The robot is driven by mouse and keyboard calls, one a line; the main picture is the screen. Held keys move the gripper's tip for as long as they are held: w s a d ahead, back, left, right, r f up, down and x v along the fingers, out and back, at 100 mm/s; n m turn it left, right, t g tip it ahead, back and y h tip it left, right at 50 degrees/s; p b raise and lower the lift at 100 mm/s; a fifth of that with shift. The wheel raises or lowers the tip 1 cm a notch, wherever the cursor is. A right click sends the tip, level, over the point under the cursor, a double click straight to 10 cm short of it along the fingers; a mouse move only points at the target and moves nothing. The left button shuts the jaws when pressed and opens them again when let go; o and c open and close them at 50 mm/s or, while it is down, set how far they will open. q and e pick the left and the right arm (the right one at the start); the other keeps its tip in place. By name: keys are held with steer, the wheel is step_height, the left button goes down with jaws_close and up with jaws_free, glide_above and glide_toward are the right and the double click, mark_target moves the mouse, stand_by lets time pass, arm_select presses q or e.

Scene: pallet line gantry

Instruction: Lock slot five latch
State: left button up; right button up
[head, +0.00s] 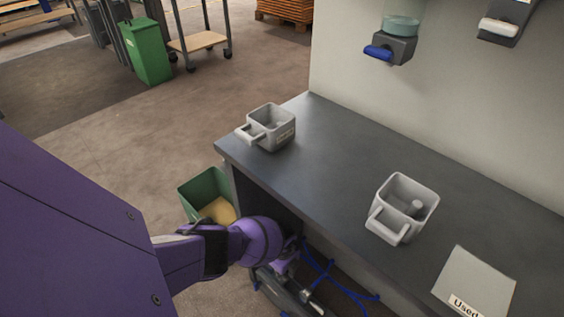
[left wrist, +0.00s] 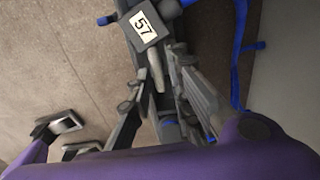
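My left arm reaches down past the left end of the dark counter in the head view. Its gripper (head: 286,284) is low beside the counter, partly hidden by my wrist. In the left wrist view the two grey fingers of the left gripper (left wrist: 160,72) stand apart. A grey block with a tag reading "57" (left wrist: 144,24) lies just beyond the fingertips. A short pale lever (left wrist: 156,66) points from it into the gap between them; contact is unclear. I cannot make out a latch marked five.
The dark counter (head: 330,165) carries two grey handled containers (head: 272,125) (head: 402,208) and a card reading "Used" (head: 476,283). A green bin (head: 205,194) stands beside it. Blue tubing (head: 335,280) hangs below the counter near my gripper. Dispensers (head: 396,48) are on the wall.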

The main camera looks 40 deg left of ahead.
arm_select(q)
step_height(320, 180, up, 11)
steer(key=shift+s, duration=0.15)
stand_by(0.4)
steer(key=shift+r, duration=0.1)
stand_by(0.4)
